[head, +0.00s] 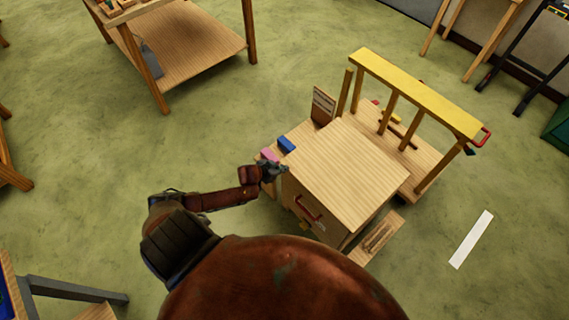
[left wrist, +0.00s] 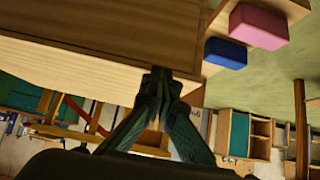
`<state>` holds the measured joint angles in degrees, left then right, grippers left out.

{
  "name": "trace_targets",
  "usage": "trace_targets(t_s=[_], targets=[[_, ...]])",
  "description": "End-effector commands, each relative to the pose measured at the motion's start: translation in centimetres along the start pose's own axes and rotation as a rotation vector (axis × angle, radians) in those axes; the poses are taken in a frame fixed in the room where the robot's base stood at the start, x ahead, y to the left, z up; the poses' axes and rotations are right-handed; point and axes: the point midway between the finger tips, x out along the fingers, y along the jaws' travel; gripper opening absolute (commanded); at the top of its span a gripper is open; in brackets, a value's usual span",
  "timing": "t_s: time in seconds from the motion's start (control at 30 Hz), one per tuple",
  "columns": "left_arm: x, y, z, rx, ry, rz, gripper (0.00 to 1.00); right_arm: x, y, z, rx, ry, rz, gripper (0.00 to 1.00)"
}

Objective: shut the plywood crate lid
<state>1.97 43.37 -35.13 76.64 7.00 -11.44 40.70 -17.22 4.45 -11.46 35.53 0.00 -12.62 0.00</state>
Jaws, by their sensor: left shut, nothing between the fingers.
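The plywood crate (head: 325,218) stands in the middle of the head view, with a dark reddish handle (head: 308,208) on its near side. Its pale lid (head: 350,165) lies over the top; I cannot tell whether a small gap is left under it. My left gripper (head: 280,169) is at the crate's left edge, near the lid's corner. In the left wrist view the green fingers (left wrist: 160,78) are shut together and empty, with their tips at the wooden edge (left wrist: 90,62). I cannot tell whether they touch it. My right gripper is out of view.
A blue block (head: 287,145) and a pink block (head: 270,155) rest on a wooden surface left of the crate. A yellow-topped rail (head: 420,90) stands behind it. A wooden table (head: 185,50) is at the back left. Green floor is open on the left and right.

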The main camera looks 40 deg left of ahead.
Motion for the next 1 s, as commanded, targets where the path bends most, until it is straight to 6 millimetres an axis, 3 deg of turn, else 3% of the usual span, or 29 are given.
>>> trace_targets(t_s=[0.4,0.7,1.0], targets=[[-3.9,0.0,-3.3,0.001,0.003,-0.001,0.0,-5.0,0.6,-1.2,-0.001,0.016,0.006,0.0],[-10.3,0.0,-3.2,0.002,0.003,-0.001,0.0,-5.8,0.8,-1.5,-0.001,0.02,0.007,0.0],[-12.8,0.0,-3.2,0.002,0.003,-0.001,0.0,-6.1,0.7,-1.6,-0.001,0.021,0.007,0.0]])
